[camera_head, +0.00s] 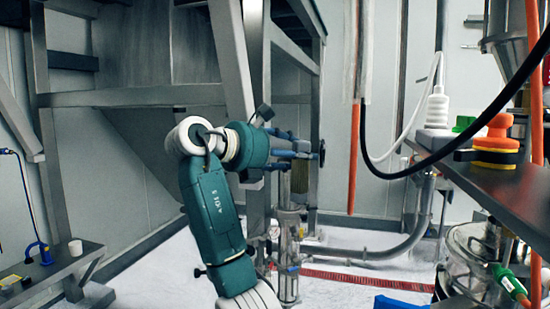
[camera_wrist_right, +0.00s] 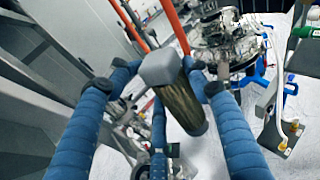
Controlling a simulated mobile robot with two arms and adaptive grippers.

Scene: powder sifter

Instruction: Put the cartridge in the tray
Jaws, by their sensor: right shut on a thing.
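The cartridge (camera_wrist_right: 180,95), a dark brown cylinder with a grey cap, sits between the blue fingers of my right gripper (camera_wrist_right: 160,85) in the wrist view. My right gripper (camera_head: 300,150) also shows in the head view, stretched to the right from the teal arm and shut on the cartridge. There the cartridge (camera_head: 299,175) shows as a small brownish piece hanging upright below the fingers, partly hidden by them. It is held in the air, clear of the surfaces. I cannot make out a tray for certain. My left gripper is not in view.
A dark shelf (camera_head: 500,190) on the right bears a white bottle (camera_head: 437,108) and an orange-capped container (camera_head: 496,145). A low bench (camera_head: 70,265) on the left bears a blue tool (camera_head: 40,250) and a white cup (camera_head: 75,248). Steel frames stand behind my arm; hoses hang at the right.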

